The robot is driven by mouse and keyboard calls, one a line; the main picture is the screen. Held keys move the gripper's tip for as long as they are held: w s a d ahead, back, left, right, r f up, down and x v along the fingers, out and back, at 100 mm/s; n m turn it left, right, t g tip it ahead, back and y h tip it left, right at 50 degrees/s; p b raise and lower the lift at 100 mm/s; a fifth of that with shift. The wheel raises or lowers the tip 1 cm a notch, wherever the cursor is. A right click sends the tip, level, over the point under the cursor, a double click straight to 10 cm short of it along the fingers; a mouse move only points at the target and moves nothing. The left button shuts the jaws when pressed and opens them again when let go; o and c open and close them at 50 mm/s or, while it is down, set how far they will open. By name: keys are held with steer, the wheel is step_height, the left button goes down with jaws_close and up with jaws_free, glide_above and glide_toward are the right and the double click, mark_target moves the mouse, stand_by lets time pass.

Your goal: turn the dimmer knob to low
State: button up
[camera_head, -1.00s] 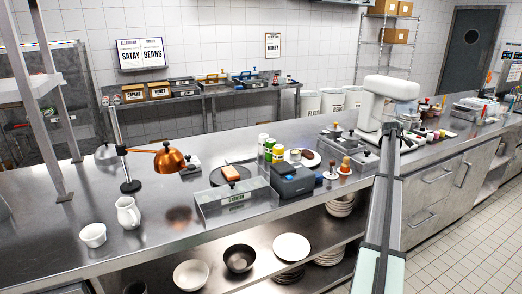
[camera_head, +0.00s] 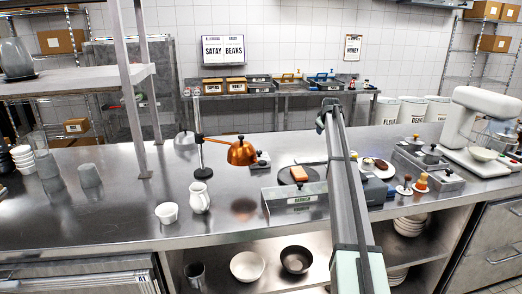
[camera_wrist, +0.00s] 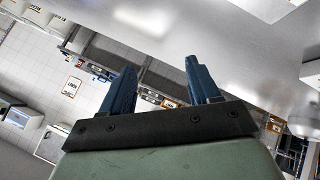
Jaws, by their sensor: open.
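My gripper (camera_head: 329,106) is at the far end of my arm, raised over the counter, right of the copper lamp (camera_head: 242,152). In the wrist view my gripper (camera_wrist: 160,66) shows two blue fingers apart with nothing between them.
A white jug (camera_head: 199,198) and bowl (camera_head: 168,213) stand at the counter's front. A steel bin (camera_head: 297,197) is beside a dark board, and my arm hides part of a dark box (camera_head: 374,190). Shelf posts (camera_head: 130,90) rise at left. A mixer (camera_head: 474,118) stands at right.

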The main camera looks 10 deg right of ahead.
steer(key=w+a+n+g+y, duration=0.1)
steer(key=w+a+y, duration=0.25)
steer(key=a, duration=1.65)
steer(key=r+n+g+y, duration=0.1)
steer(key=r+g, duration=0.1)
glide_above(259, 151)
steer(key=s+d+n+g+y, duration=0.2)
steer(key=s+d, duration=0.2)
steer(key=x, duration=1.3)
steer(key=shift+s+d+f, duration=0.2)
steer(key=shift+s, duration=0.15)
steer(key=shift+c, duration=0.2)
steer(key=c, duration=1)
steer(key=shift+h, duration=0.25)
